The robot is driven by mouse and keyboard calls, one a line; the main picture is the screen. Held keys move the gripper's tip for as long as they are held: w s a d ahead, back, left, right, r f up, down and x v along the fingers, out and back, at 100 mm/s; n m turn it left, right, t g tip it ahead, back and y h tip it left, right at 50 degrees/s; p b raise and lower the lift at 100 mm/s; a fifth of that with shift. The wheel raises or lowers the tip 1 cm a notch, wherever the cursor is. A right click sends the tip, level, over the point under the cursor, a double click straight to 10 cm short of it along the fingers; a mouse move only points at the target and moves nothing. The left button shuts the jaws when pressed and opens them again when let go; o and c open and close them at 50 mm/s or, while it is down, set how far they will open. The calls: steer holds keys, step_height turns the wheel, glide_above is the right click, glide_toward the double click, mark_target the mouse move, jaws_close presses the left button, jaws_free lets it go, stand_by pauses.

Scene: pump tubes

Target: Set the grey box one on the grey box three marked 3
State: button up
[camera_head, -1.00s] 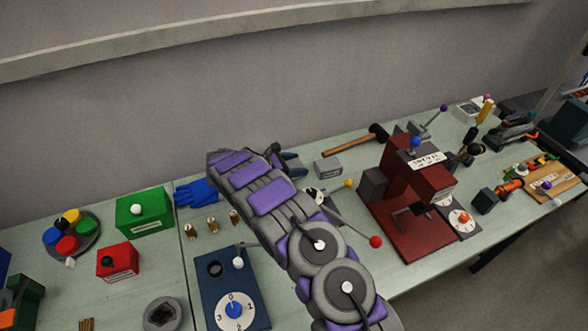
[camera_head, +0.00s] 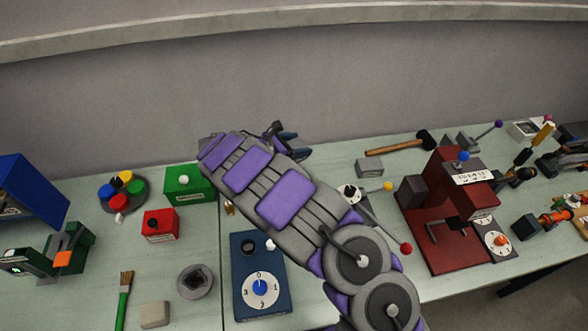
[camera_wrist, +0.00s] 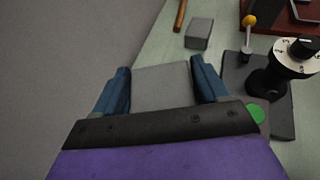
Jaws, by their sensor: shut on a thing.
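My gripper (camera_wrist: 160,70) has dark blue fingers and is shut on a grey box (camera_wrist: 163,90) in the wrist view. I cannot read a number on it. In the head view my gripper (camera_head: 282,140) is near the back of the bench, and my arm mostly hides it and the held box. A second small grey box (camera_head: 369,168) with a label on its front rests on the bench to the right of my gripper. It also shows in the wrist view (camera_wrist: 198,33), beyond the right finger and apart from it. Its label is too small to read.
A hammer (camera_head: 401,144) lies behind the resting grey box. A yellow-knobbed lever (camera_head: 387,187) and the dark red machine (camera_head: 445,215) stand right of it. A green box (camera_head: 189,184) and red box (camera_head: 160,225) stand left. A pale grey block (camera_head: 154,314) lies at the front left.

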steer(key=f, duration=0.3)
steer(key=f+b, duration=0.1)
steer(key=f, duration=0.1)
steer(key=shift+d, duration=0.25)
steer(key=f+b, duration=0.1)
steer(key=f, duration=0.3)
steer(key=shift+a+f, duration=0.15)
steer(key=shift+a, duration=0.05)
steer(key=o, duration=1.1)
steer(key=shift+o, duration=0.2)
steer(key=p+v, duration=0.2)
steer(key=v, duration=1)
